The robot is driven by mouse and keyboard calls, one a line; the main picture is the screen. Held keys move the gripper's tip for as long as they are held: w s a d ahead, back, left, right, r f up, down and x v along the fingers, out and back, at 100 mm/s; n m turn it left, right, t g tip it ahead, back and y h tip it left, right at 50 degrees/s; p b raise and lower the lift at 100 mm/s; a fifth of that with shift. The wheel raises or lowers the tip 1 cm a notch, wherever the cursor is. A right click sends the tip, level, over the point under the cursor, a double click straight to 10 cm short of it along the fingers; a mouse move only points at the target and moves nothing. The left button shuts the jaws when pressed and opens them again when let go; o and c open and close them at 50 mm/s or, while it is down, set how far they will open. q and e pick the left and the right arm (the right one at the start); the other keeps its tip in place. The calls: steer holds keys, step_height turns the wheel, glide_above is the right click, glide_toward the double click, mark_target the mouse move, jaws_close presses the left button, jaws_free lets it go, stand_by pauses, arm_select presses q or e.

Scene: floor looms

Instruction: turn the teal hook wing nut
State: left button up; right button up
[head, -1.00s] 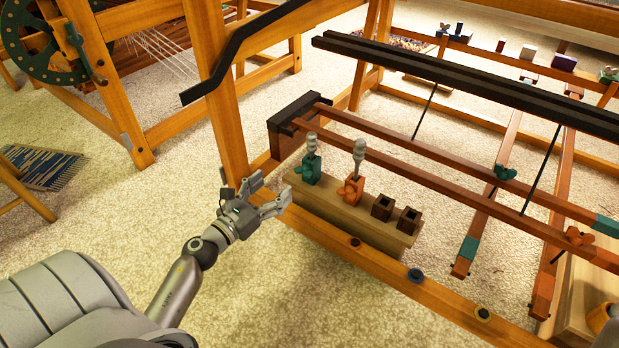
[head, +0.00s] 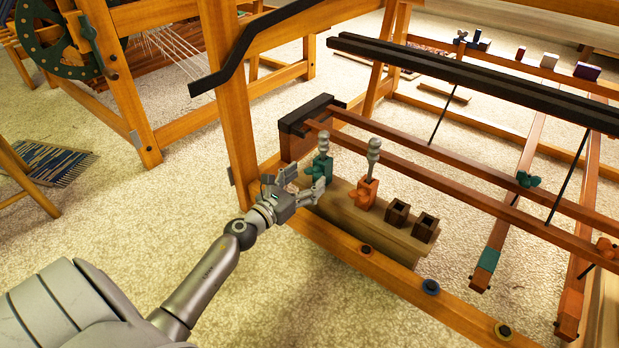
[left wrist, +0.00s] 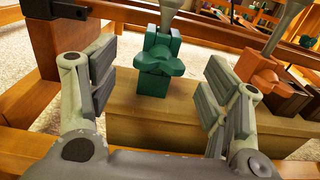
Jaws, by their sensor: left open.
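The teal hook wing nut (left wrist: 160,62) sits on the front of a teal block that holds an upright grey-handled hook; the block stands on a wooden beam. In the head view this teal block (head: 319,167) is at the left end of the beam, partly hidden behind my gripper. My left gripper (head: 304,186) is open just in front of it. In the left wrist view the two padded fingers stand left and right of the wing nut, apart from it, with nothing held. My right gripper is not in view.
An orange block (head: 366,193) with its own wing nut and hook stands to the right, then two dark empty sockets (head: 411,220). The wooden beam (head: 340,212) lies below them. A loom post (head: 228,100) rises at left; a rail runs close behind the hooks. Carpet is open at front left.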

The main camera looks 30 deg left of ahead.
arm_select(q)
steer(key=shift+w, duration=1.05)
steer(key=shift+c, duration=0.4)
steer(key=shift+d, duration=0.1)
steer(key=c, duration=0.9)
